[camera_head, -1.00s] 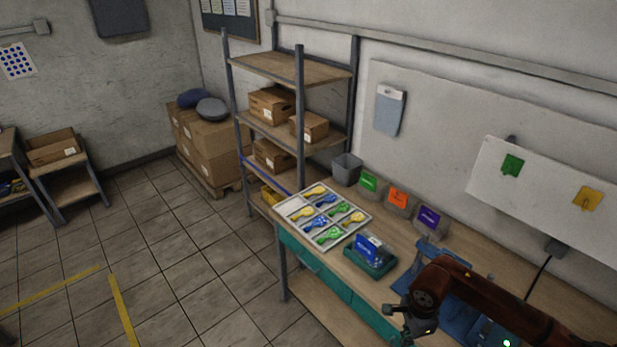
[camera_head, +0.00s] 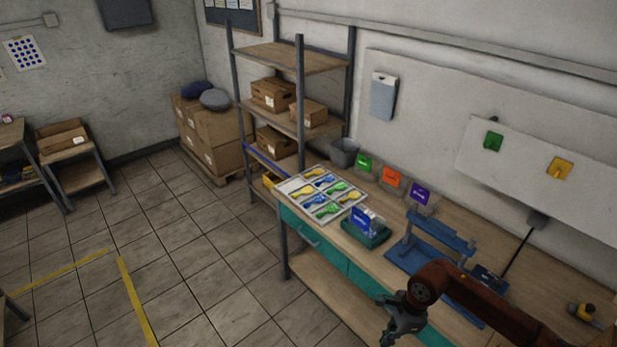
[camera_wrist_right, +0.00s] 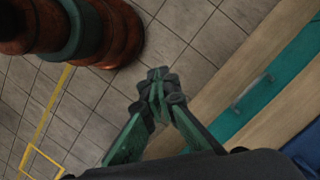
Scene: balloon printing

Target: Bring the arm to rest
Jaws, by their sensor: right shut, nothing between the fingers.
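My right arm comes in from the right of the head view, and its gripper (camera_head: 394,322) hangs at the front edge of the workbench (camera_head: 385,268). In the right wrist view the gripper (camera_wrist_right: 157,80) has its fingers together with nothing between them. It is over the tiled floor, beside the bench with its teal drawer (camera_wrist_right: 238,108), and appears to touch nothing. My left gripper is not in view.
On the bench are a tray of colored balloons (camera_head: 354,199), a teal holder with blue packets (camera_head: 366,238), a blue stand (camera_head: 425,262), labelled bins (camera_head: 388,188) and a yellow-black tool (camera_head: 584,312). A shelf rack (camera_head: 300,140) stands behind.

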